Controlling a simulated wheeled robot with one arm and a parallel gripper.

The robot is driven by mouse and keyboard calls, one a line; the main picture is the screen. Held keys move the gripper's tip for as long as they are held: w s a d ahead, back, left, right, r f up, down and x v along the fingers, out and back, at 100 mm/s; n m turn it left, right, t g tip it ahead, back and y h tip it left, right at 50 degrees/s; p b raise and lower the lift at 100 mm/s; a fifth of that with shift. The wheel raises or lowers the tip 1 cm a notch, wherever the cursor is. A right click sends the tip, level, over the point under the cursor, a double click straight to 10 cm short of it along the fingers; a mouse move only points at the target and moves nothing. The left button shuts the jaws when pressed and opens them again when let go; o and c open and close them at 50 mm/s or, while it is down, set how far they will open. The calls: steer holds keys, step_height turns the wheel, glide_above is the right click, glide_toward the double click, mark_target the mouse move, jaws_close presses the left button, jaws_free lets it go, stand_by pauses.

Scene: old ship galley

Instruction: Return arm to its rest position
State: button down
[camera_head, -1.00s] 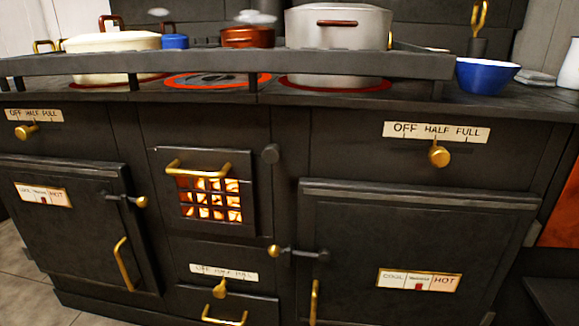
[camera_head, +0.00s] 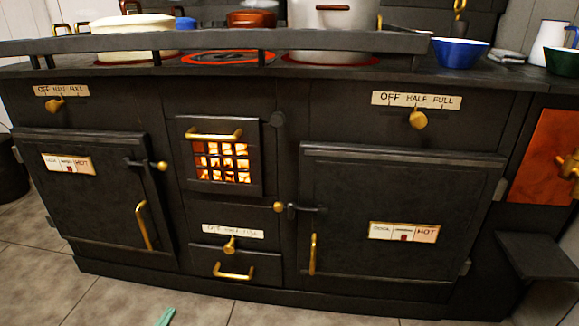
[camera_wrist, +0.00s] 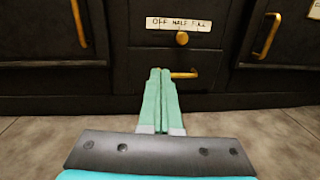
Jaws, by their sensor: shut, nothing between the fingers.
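My gripper (camera_wrist: 160,72) shows in the wrist view with its two pale green fingers together and nothing between them. It points toward the small lower drawer of the black stove, whose brass handle (camera_wrist: 184,74) and brass knob (camera_wrist: 182,38) are beyond the fingertips. I cannot tell the exact gap, but no contact shows. In the head view only a small green tip (camera_head: 166,317) shows at the bottom edge, over the tiled floor. The rest of my arm is hidden from the head view.
The black stove (camera_head: 400,215) fills the view, its doors shut. A fire glows behind the grate (camera_head: 222,163). On top are a cream pot (camera_head: 132,35), a grey pot (camera_head: 333,16) and a blue bowl (camera_head: 460,51). A dark ledge (camera_head: 540,256) juts out right. Tiled floor (camera_head: 45,255) lies open in front.

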steer(key=w+d+r+m+g+h+p, duration=0.1)
steer(key=w+d+r+m+g+h, duration=0.15)
steer(key=w+d+r, duration=0.35)
steer(key=w+d+r+m+g+h, duration=0.15)
steer(key=d+r+m+h, duration=0.25)
steer(key=d, duration=0.4)
steer(key=w+d+r+m+g+h+p, duration=0.1)
steer(key=w+d+r+m+h, duration=0.2)
steer(key=w+d+r, duration=0.3)
steer(key=s+d+r+m+g+h+p, duration=0.1)
steer(key=s+d+r+m+g, duration=0.15)
steer(key=d, duration=0.55)
steer(key=s+d+r+m+g+p, duration=0.1)
steer(key=d+r+m+g, duration=0.3)
steer(key=d, duration=0.4)
steer(key=s+d+r+m+g+h, duration=0.1)
steer(key=s+d+r+m+g, duration=0.2)
steer(key=d, duration=0.5)
steer(key=s+d+r+m+g+y+p, duration=0.3)
steer(key=s+d+m+g+y, duration=0.3)
steer(key=s+d+m, duration=0.5)
steer(key=s+a+m+y+p, duration=0.1)
steer(key=s+a+y, duration=0.2)
steer(key=s, duration=0.6)
steer(key=s+a+m+y+p, duration=0.2)
steer(key=s+y, duration=0.3)
steer(key=s, duration=0.5)
steer(key=shift+a+f+t+y, duration=0.2)
steer(key=shift+a+t+y, duration=0.15)
steer(key=shift+a, duration=0.45)
